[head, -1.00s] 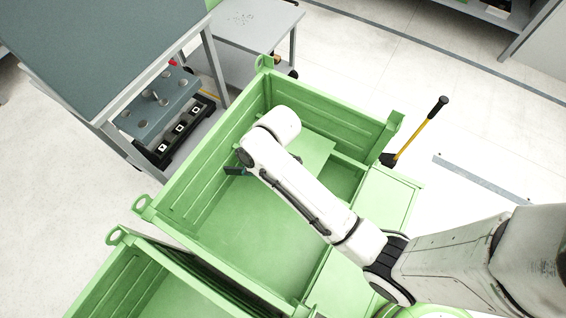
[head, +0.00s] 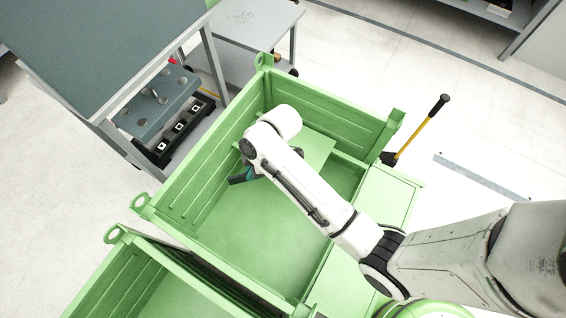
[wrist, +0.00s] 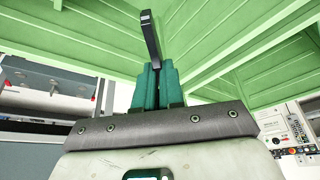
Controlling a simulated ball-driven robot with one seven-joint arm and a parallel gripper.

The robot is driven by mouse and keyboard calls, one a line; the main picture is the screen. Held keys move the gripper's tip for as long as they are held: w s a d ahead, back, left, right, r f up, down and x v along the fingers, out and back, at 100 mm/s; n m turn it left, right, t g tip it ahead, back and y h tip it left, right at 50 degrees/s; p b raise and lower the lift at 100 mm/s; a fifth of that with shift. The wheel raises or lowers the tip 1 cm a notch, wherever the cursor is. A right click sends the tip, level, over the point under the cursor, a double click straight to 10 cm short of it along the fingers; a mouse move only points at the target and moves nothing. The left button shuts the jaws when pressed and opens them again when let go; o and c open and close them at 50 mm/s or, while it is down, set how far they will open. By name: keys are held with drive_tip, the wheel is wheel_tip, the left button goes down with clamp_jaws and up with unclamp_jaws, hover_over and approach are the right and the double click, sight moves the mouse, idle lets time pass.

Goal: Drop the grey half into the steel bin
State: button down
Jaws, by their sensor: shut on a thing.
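My gripper (wrist: 155,82) shows teal fingers in the wrist view, shut on the grey half (wrist: 151,38), a slim dark grey bar that sticks out beyond the fingertips. In the head view the grey half (head: 237,180) shows as a small dark piece at the left of my wrist, with a bit of teal beside it. It appears over the inside of the large green bin (head: 205,150), whose floor below looks bare. How high it is held cannot be told. My arm hides part of the bin.
A second green bin (head: 150,285) stands at the lower left. A grey table (head: 90,45) and a lower shelf holding a drilled block (head: 160,100) stand at the left. A yellow-handled tool (head: 418,130) leans beyond the bin's right side.

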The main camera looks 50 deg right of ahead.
drive_tip(key=shift+f+b, duration=0.35)
drive_tip(key=shift+f, duration=0.3)
drive_tip(key=shift+r, duration=0.1)
drive_tip(key=c, duration=1.2)
unclamp_jaws()
drive_tip(key=shift+o, duration=0.2)
drive_tip(key=v, duration=1)
drive_tip(key=shift+d+r, duration=0.15)
drive_tip(key=shift+r, duration=0.15)
drive_tip(key=shift+s, duration=0.2)
